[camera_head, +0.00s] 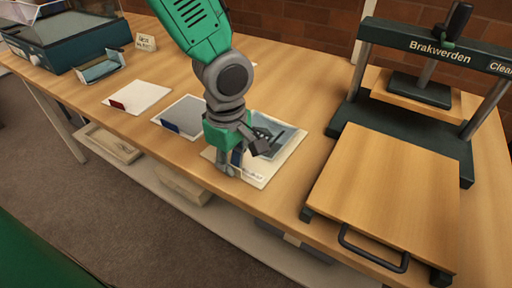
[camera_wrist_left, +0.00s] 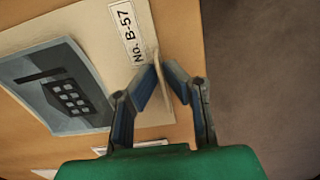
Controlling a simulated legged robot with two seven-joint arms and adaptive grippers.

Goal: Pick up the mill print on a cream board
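In the left wrist view the print (camera_wrist_left: 70,98) shows a building with several windows, and the cream board (camera_wrist_left: 112,55) carries a label "No. B-57" (camera_wrist_left: 128,33). My left gripper (camera_head: 230,170) points down at the board's front edge. In the left wrist view its blue-padded fingers (camera_wrist_left: 162,82) stand apart, one on each side of the board's edge; contact is not clear. My right gripper is not in view.
A grey print with a blue tab (camera_head: 184,116) and a white sheet with a dark red tab (camera_head: 137,96) lie to the left. The dark press (camera_head: 418,135) with its wooden board (camera_head: 390,190) stands at right. A blue tray (camera_head: 99,68) sits further left.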

